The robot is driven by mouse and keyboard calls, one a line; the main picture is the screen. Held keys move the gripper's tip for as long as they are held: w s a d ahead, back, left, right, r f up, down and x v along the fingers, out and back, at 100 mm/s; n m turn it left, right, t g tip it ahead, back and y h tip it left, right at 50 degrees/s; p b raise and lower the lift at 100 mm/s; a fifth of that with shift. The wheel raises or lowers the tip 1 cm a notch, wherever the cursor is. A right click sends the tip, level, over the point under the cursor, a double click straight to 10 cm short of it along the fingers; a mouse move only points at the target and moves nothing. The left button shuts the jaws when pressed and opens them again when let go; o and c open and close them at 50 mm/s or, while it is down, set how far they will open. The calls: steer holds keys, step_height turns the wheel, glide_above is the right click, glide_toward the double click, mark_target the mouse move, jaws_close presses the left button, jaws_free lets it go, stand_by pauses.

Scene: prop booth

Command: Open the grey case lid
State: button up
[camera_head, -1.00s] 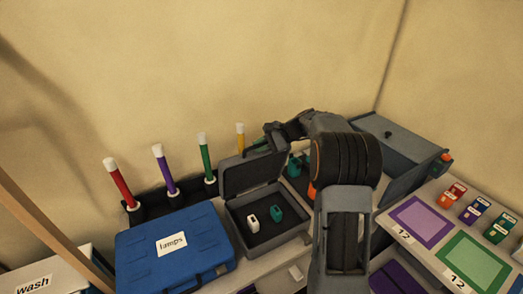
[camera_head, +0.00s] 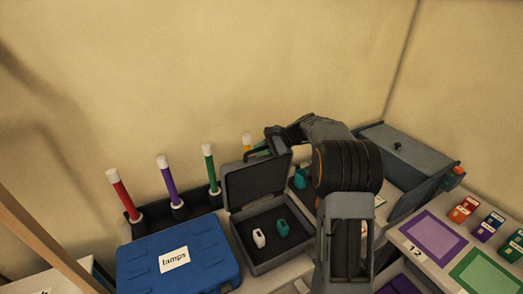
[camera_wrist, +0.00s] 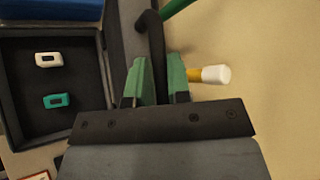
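The grey case (camera_head: 263,264) stands on the table with its lid (camera_head: 256,182) raised, about upright, and its dark inside showing. A white block (camera_head: 259,238) and a teal block (camera_head: 282,228) lie in it. My gripper (camera_head: 262,151) is at the lid's top edge. In the wrist view, my green-fingered gripper (camera_wrist: 161,75) has the lid's dark handle (camera_wrist: 150,35) between its fingers and looks shut on it. The case's open tray (camera_wrist: 85,75) is at the left there, and the finger contact is partly hidden.
A blue lamps case (camera_head: 180,270) stands left of the grey case. Several coloured tubes, including a red one (camera_head: 121,193), stand behind. A grey box (camera_head: 405,147) is at the right. Coloured mats (camera_head: 433,238) lie at the right front.

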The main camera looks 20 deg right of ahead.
steer(key=shift+o, duration=0.5)
steer(key=b+v, duration=0.2)
steer(key=v, duration=1.2)
steer(key=shift+f, duration=0.1)
